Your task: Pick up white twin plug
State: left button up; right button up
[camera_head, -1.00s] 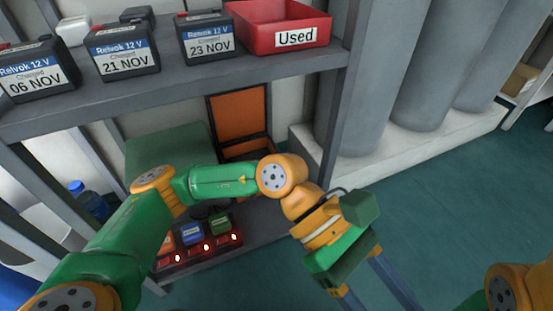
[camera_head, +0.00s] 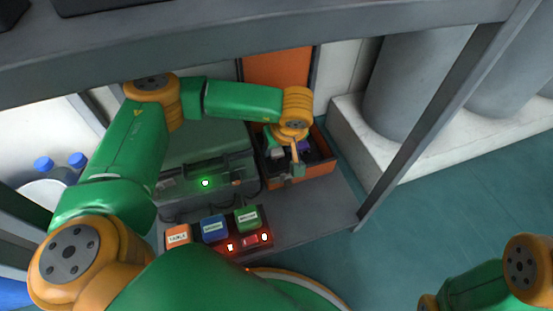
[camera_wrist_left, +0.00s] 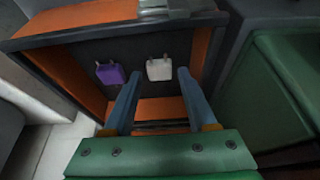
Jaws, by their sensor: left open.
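The white twin plug (camera_wrist_left: 159,69) is a small white block with two short prongs. In the left wrist view it lies on the dark floor of an orange-walled box (camera_wrist_left: 205,45). My left gripper (camera_wrist_left: 160,76) is open, its two blue fingers pointing into the box, one on each side of the plug in the picture. I cannot tell how far the fingertips are above it. In the head view my left wrist is over the box (camera_head: 325,172) and partly covers its contents. My right gripper is not in view; only part of that arm shows at lower right.
A purple plug (camera_wrist_left: 111,73) lies left of the white one. A green case (camera_head: 205,165) stands left of the box. A charger strip with coloured blocks (camera_head: 215,230) and red lights is in front. A shelf (camera_head: 250,50) hangs overhead, with a post (camera_head: 430,130) at right.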

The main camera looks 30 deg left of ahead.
pick_arm(q)
jog(key=shift+x, duration=1)
jog(key=shift+d+r, duration=0.1)
jog(key=shift+r, duration=0.1)
grip_shut()
